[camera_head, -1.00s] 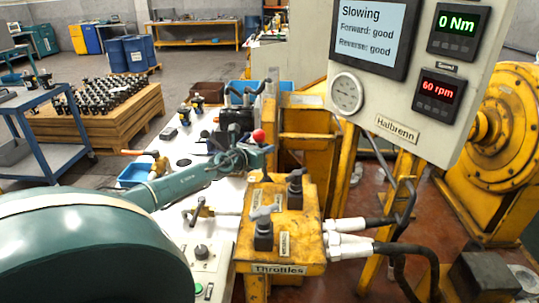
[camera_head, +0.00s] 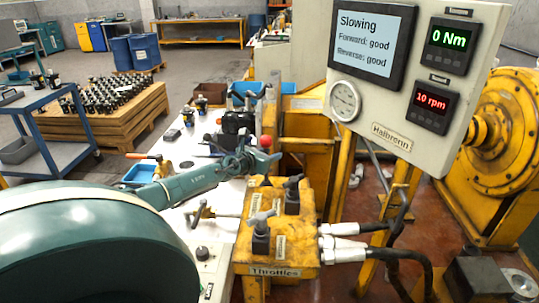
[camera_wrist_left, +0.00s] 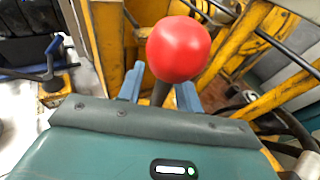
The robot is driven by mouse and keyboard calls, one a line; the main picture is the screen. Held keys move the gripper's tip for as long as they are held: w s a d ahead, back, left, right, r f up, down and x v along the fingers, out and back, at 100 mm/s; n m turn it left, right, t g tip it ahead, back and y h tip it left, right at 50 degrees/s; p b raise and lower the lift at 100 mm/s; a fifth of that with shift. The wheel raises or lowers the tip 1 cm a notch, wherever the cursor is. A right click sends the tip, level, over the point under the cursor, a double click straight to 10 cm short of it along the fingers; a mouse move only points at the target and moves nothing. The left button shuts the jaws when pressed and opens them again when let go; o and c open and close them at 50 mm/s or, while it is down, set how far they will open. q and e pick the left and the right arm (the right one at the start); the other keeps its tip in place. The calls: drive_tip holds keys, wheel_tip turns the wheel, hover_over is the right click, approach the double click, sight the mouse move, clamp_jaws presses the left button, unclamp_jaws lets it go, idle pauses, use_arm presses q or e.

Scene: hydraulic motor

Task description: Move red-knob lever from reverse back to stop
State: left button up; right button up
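The red knob (camera_head: 265,141) tops a lever beside the yellow frame, just behind the throttle box. My left gripper (camera_head: 262,158) is at the lever, just below the knob. In the left wrist view the red knob (camera_wrist_left: 178,48) stands above the fingers of my left gripper (camera_wrist_left: 158,92). The dark lever stem passes between the two blue-grey fingers, which are apart with some gap beside the stem. The lever's base is hidden. The screen (camera_head: 369,40) reads "Slowing", "Forward: good", "Reverse: good". The red display (camera_head: 431,100) shows 10 rpm. My right gripper is not in view.
The white bench (camera_head: 215,195) lies under my left arm. The instrument panel (camera_head: 392,136) hangs at the right.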

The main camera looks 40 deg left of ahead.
use_arm(q)
drive_tip(key=p+v, duration=0.2)
drive_tip(key=v, duration=1.1)
idle(0.4)
idle(0.5)
